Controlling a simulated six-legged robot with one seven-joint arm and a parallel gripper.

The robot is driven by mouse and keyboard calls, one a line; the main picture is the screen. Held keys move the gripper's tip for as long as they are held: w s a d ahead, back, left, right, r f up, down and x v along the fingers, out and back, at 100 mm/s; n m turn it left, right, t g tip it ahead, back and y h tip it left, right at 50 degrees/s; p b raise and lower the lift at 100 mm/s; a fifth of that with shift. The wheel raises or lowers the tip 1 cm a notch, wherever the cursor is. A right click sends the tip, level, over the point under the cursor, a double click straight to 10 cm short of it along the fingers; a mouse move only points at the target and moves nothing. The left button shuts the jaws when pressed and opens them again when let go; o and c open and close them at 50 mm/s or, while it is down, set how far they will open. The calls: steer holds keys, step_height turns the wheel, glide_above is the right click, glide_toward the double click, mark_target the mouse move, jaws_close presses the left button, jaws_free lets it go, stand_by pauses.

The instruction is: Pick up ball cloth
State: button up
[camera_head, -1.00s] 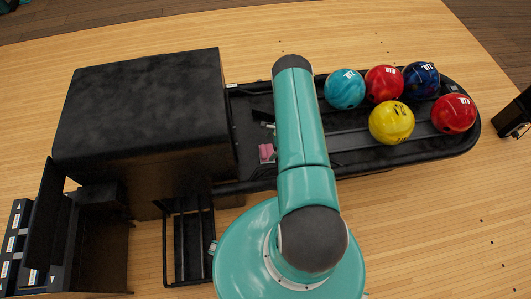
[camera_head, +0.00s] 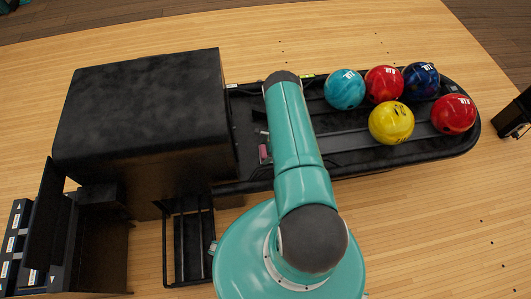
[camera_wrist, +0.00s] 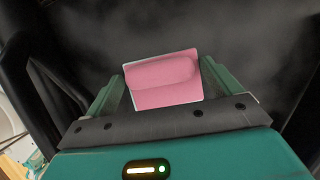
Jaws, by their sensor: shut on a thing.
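The ball cloth (camera_wrist: 165,80) is a pink folded piece in the wrist view, between the two green fingers of my gripper (camera_wrist: 163,88). The gripper is shut on it. Behind the cloth lies only a dark, blurred surface. In the head view a small part of the pink cloth (camera_head: 264,152) shows at the left edge of my teal arm, over the black ball return (camera_head: 345,142). My arm hides the rest of the cloth and most of the gripper there.
Several bowling balls, among them a yellow one (camera_head: 391,123) and a teal one (camera_head: 344,89), sit on the right part of the ball return. A large black housing (camera_head: 145,105) stands at its left. Wooden floor surrounds it.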

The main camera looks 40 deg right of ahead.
mark_target(265, 150)
steer(key=shift+r, duration=0.15)
step_height(265, 150, up, 10)
steer(key=shift+f, duration=0.1)
stand_by(0.5)
steer(key=o, duration=0.3)
steer(key=shift+a, duration=0.1)
steer(key=shift+c, duration=1.1)
